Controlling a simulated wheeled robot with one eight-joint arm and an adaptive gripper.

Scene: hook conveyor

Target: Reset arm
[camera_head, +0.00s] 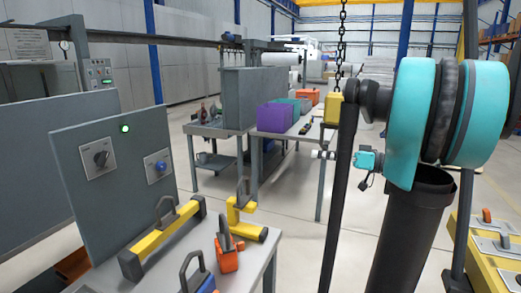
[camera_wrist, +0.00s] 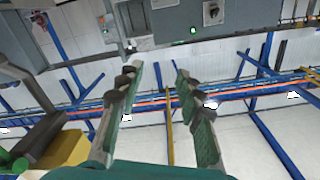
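My gripper (camera_wrist: 158,72) shows in the wrist view with its two fingers spread apart and nothing between them. It is open and empty. Beyond the fingers are the wall, blue beams and pipes, seen at a tilt. My arm, turquoise and black, fills the right side of the head view, with a dark cylindrical link hanging down. I cannot make out the gripper fingers in the head view.
A grey control panel (camera_head: 105,185) with a lit green lamp and two knobs stands at left. A front table (camera_head: 258,262) holds yellow-and-grey handled parts. A back table (camera_head: 300,139) carries a purple bin (camera_head: 275,117). A chain (camera_head: 341,45) hangs beside my arm. Floor between tables is clear.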

